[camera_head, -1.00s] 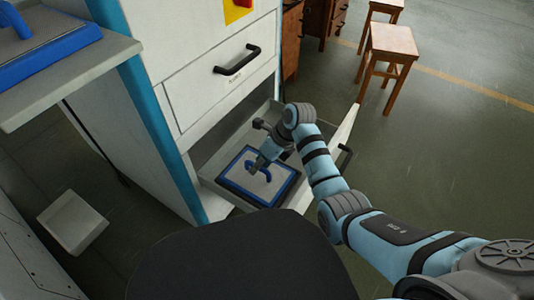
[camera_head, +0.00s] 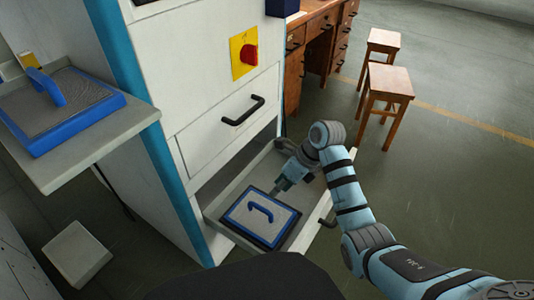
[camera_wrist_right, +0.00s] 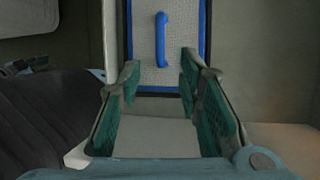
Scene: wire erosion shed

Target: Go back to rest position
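My right arm comes in from the right in the head view. Its gripper (camera_head: 284,187) hangs over the open lower drawer (camera_head: 222,203) of the white cabinet. In the right wrist view the gripper (camera_wrist_right: 160,85) has its green-padded fingers wide apart with nothing between them. A blue-rimmed plate with a blue handle (camera_head: 240,220) lies in the drawer. It also shows in the right wrist view (camera_wrist_right: 143,50), just beyond the fingertips and apart from them. My left gripper is not in view.
The upper drawer with a black handle (camera_head: 243,111) is shut. A similar blue-handled plate (camera_head: 60,110) sits on the side shelf (camera_head: 110,140) at left. A pale box (camera_head: 77,253) is on the floor. Wooden stools (camera_head: 388,82) and a desk (camera_head: 318,42) stand behind.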

